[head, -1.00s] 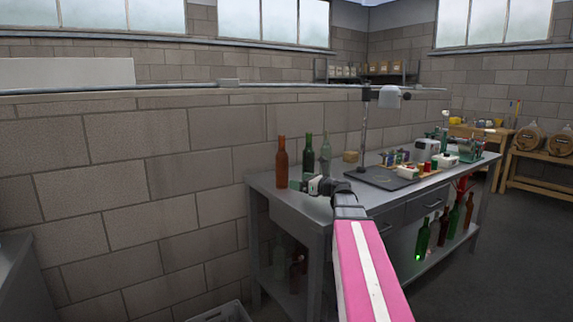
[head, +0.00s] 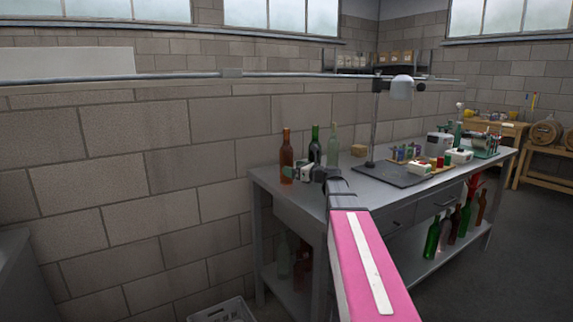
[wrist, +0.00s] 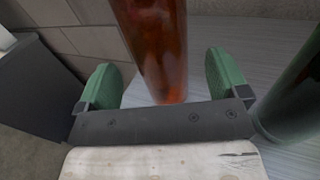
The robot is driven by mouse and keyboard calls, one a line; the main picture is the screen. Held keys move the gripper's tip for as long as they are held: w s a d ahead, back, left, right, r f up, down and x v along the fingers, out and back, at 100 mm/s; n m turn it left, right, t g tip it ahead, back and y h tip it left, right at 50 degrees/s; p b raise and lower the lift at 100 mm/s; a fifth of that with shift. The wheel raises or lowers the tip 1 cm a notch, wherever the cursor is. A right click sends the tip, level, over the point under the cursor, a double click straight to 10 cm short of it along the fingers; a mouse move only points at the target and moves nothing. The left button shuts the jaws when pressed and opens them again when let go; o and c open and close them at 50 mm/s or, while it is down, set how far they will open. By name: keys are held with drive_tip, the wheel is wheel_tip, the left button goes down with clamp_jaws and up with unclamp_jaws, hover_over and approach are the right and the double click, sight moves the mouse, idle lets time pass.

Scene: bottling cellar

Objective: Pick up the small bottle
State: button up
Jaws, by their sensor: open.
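A reddish-brown glass bottle (head: 286,150) stands upright near the left end of the grey metal bench. A green bottle (head: 315,150) and a clear bottle (head: 333,145) stand just right of it; the heights look alike, so I cannot tell which is the small one. My gripper (head: 292,172) is at the brown bottle's lower part. In the wrist view my gripper (wrist: 166,80) is open, its green fingers on either side of the brown bottle (wrist: 155,40), with a gap visible at each side. The bottle's base is partly hidden by the gripper's palm.
A dark green bottle (wrist: 290,105) is close beside the right finger in the wrist view. Several bottles stand on the lower shelf. A crate (head: 222,311) is on the floor.

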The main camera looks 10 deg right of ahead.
sight(292, 158)
drive_tip(key=x, duration=0.3)
drive_tip(key=shift+w+a, duration=0.25)
drive_tip(key=shift+c, duration=0.3)
drive_tip(key=c, duration=1.4)
drive_tip(key=shift+r, duration=0.55)
drive_tip(key=r, duration=0.3)
drive_tip(key=shift+s+r, duration=0.15)
drive_tip(key=shift+s, duration=0.15)
drive_tip(key=s+d+r, duration=0.1)
drive_tip(key=s+r, duration=0.5)
drive_tip(key=s, duration=0.5)
drive_tip(key=shift+r, duration=0.25)
